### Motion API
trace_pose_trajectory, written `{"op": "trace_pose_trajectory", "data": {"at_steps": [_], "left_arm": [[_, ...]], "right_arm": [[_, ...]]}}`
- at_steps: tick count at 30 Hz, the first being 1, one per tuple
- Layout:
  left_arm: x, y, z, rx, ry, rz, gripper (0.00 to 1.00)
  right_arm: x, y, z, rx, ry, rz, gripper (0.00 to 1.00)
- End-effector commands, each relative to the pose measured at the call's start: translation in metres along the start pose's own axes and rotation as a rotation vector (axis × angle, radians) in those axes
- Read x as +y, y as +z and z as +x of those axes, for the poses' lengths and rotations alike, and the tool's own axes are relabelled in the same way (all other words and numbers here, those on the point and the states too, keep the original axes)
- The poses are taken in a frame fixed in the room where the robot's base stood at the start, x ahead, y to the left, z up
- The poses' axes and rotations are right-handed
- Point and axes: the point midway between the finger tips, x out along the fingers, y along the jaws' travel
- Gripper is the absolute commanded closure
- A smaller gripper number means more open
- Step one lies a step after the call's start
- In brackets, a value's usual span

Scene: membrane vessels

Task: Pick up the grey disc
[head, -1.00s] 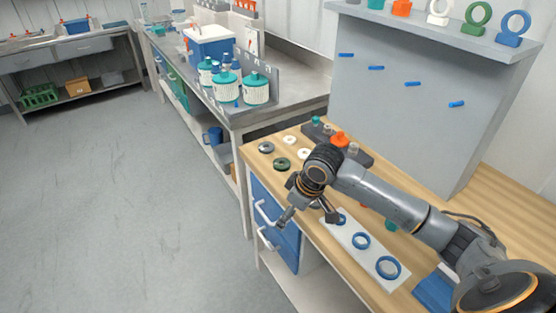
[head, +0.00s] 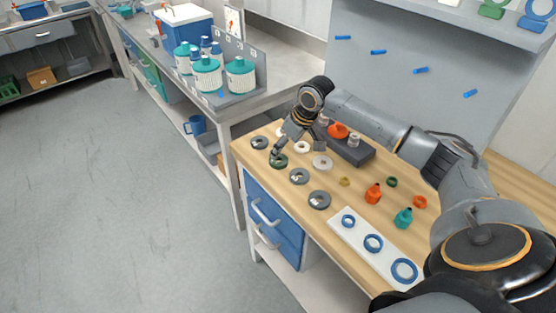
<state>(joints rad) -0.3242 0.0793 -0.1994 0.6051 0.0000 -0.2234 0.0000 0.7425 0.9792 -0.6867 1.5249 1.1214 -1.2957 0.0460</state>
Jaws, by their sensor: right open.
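Grey discs lie flat on the wooden table top: one grey disc (head: 259,142) at the far left corner, a second grey disc (head: 299,176) nearer me, and a third grey disc (head: 319,200) nearest. The frames do not show which one the task means. My right gripper (head: 297,150) is open and empty, pointing down over the discs. One finger is beside or over a dark green disc (head: 278,162); the exact gap is unclear. The far-left grey disc is just left of the gripper. My left gripper is not in view.
White discs (head: 322,162) lie around the gripper. A dark grey rack (head: 350,150) with small parts stands behind it. Orange and teal bottles (head: 403,217) and small rings stand to the right. A white strip with blue rings (head: 347,239) lies along the front edge.

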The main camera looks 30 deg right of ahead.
Motion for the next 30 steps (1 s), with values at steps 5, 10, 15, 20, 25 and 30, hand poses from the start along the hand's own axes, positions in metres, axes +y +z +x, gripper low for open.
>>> {"op": "trace_pose_trajectory", "data": {"at_steps": [5, 10, 15, 20, 25, 30], "left_arm": [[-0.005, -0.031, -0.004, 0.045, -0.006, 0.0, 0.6], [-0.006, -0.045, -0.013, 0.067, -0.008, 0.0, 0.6], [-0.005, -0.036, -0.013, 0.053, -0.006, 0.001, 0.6], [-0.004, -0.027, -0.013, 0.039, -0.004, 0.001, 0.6], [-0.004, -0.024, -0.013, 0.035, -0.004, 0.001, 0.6], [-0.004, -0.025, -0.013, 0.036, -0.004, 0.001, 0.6]], "right_arm": [[-0.001, 0.001, 0.011, -0.001, 0.0, 0.001, 0.19], [-0.004, 0.003, 0.036, -0.002, -0.001, 0.0, 0.19], [-0.003, 0.003, 0.055, 0.0, 0.001, 0.0, 0.19], [-0.003, 0.003, 0.057, 0.002, 0.002, -0.001, 0.19], [-0.003, 0.003, 0.057, 0.001, 0.002, -0.001, 0.35], [-0.003, 0.004, 0.056, 0.001, 0.002, -0.001, 0.7]]}}
